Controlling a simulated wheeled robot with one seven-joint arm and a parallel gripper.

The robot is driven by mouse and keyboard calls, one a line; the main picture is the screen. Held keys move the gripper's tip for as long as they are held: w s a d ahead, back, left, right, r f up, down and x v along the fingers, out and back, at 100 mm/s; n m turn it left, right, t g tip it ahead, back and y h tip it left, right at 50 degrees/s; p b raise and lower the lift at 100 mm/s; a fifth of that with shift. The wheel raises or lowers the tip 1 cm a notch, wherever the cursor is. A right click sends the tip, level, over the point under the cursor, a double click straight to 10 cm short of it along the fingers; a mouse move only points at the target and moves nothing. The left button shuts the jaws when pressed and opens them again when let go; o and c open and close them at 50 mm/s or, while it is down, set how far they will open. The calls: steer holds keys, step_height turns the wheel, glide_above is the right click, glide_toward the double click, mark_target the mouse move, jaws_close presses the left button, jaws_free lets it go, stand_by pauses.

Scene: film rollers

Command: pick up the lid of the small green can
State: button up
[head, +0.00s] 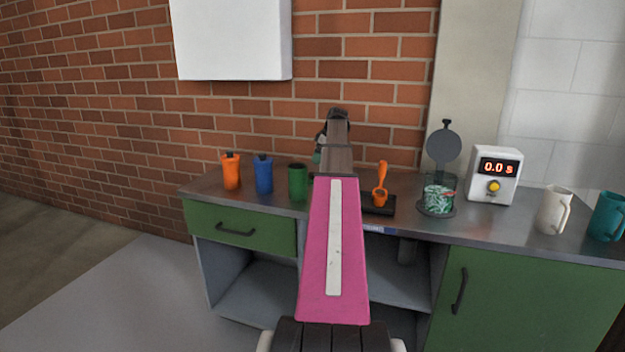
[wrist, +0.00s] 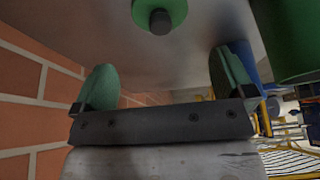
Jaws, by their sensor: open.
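In the wrist view a small round green can (wrist: 176,9) with a dark knob on its lid (wrist: 160,20) shows at the top edge, partly cut off. My gripper (wrist: 163,62) is open and empty, its two teal fingers wide apart. The knob lies beyond the fingertips, roughly between them sideways, and nothing touches it. In the head view my arm hides this small can and most of my gripper. A larger green can (head: 298,183) stands on the counter left of my arm. It also shows at the right of the wrist view (wrist: 295,40).
Left of the larger green can stand a blue can (head: 264,176) and an orange can (head: 231,172). A brick wall (head: 130,110) is behind.

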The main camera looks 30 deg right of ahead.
mark_target(312, 173)
steer(key=x, duration=0.9)
steer(key=shift+w+a+f, duration=0.15)
steer(key=shift+a+f, duration=0.05)
steer(key=shift+f, duration=0.05)
steer(key=c, duration=0.7)
